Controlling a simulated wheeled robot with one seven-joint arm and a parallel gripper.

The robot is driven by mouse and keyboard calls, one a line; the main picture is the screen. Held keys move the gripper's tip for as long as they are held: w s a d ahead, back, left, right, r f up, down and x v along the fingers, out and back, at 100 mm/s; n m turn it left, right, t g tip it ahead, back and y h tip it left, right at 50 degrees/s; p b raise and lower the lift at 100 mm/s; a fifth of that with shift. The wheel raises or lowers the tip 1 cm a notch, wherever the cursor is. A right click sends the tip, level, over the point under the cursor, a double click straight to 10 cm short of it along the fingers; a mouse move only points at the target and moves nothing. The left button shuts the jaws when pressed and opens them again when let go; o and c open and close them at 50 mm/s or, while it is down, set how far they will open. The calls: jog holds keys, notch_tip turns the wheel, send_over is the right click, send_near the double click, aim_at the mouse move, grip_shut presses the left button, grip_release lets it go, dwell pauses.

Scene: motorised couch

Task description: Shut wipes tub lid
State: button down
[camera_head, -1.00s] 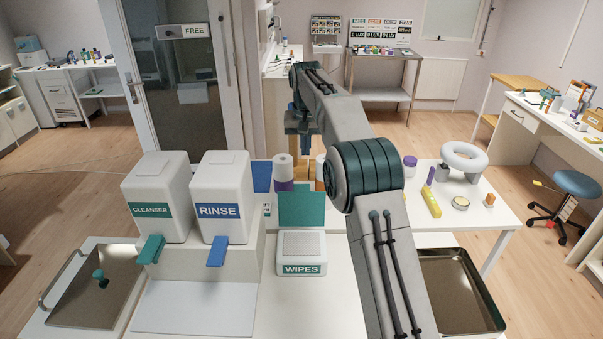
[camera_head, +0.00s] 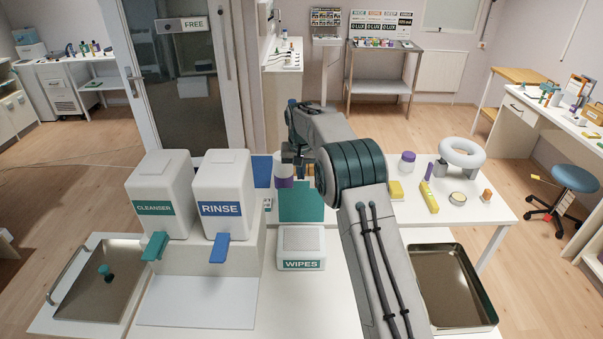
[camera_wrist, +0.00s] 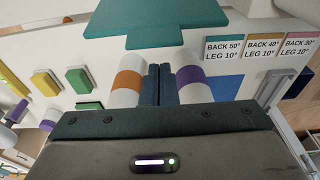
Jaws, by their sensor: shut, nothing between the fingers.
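The white wipes tub (camera_head: 302,247) stands on the white worktop, right of the rinse dispenser, its green WIPES label facing me. Its top shows a flat grey panel inside a white rim. In the wrist view my gripper's dark fingers (camera_wrist: 158,72) are together and empty. The tub is not recognisable in the wrist view.
The cleanser (camera_head: 159,195) and rinse (camera_head: 221,195) dispensers stand left of the tub. A teal panel (camera_head: 301,203) is behind it. Metal trays lie left (camera_head: 100,285) and right (camera_head: 447,285). Bare worktop lies in front of the tub.

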jog(key=shift+s+r+p, duration=0.2)
jog(key=shift+s+p, duration=0.15)
jog(key=shift+s, duration=0.85)
jog(key=shift+s+f+b, duration=0.1)
jog(key=shift+f+b, duration=0.05)
jog(key=shift+b, duration=0.35)
